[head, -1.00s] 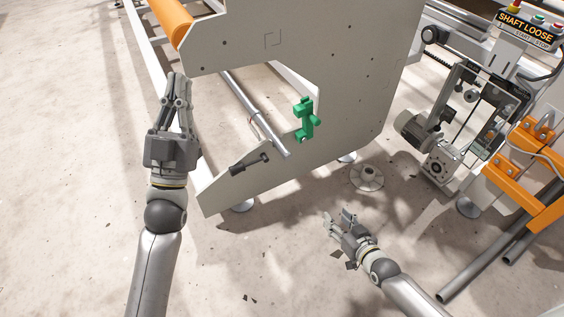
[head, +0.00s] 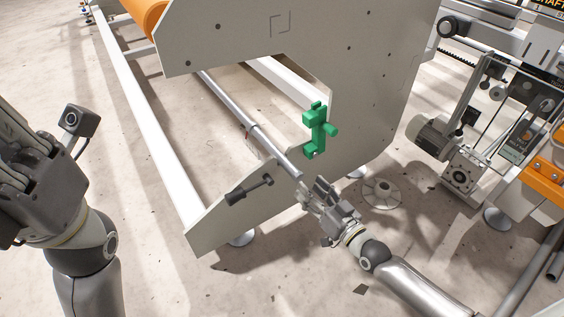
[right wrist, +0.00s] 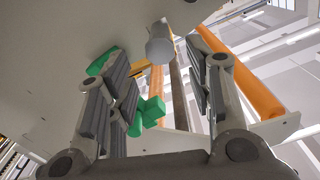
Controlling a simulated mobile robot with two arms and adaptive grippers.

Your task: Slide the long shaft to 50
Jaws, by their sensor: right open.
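The long shaft (head: 270,148) is a grey metal rod running from under the machine frame at upper left down to the open notch in the end plate. A collar shows around it, with small reddish marks beside it, too small to read. My right gripper (head: 315,190) is open at the shaft's near end. In the right wrist view the round shaft end (right wrist: 160,45) shows between the open fingers (right wrist: 160,60), without clear contact. My left gripper (head: 22,165) is at the left edge, away from the shaft and partly cut off; its finger opening is unclear.
The pale end plate (head: 300,45) surrounds the notch. A green clamp (head: 317,130) is on its notch edge, close above my right gripper. A dark handle (head: 250,188) sticks out at lower left. A round foot (head: 382,193) stands on the floor to the right.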

